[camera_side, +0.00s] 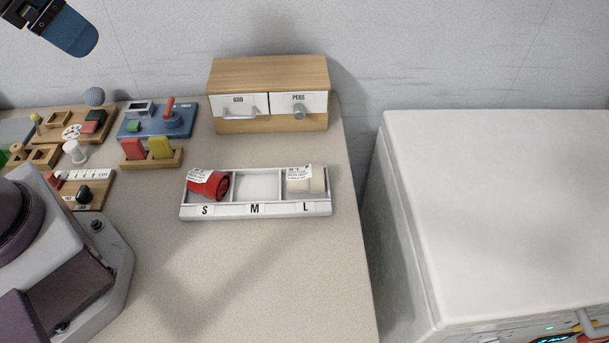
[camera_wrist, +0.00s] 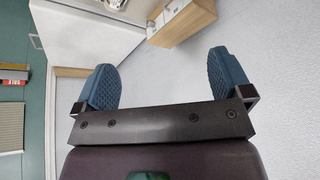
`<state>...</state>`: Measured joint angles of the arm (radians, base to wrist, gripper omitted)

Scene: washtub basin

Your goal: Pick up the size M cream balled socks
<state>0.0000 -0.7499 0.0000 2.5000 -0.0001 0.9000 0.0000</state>
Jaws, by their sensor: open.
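Cream balled socks (camera_side: 317,186) with a white paper label sit in the right compartment, marked L, of the white tray (camera_side: 190,213). The print on the label is too small to read for size. A red rolled pair of socks (camera_side: 213,187), also labelled, lies in the left compartment, marked S. The middle compartment, marked M, is empty. My gripper (camera_wrist: 160,75) is open and empty, its two blue fingers wide apart in the wrist view. In the side view, what looks like one blue finger shows at the top left, high above the table and far from the tray.
A wooden drawer box (camera_side: 268,72) stands behind the tray; it also shows in the wrist view (camera_wrist: 185,22). A wooden holder with red and yellow blocks (camera_side: 150,158) and several small boards stand to the left. The tabletop before the tray is clear. A white appliance (camera_side: 500,200) stands right.

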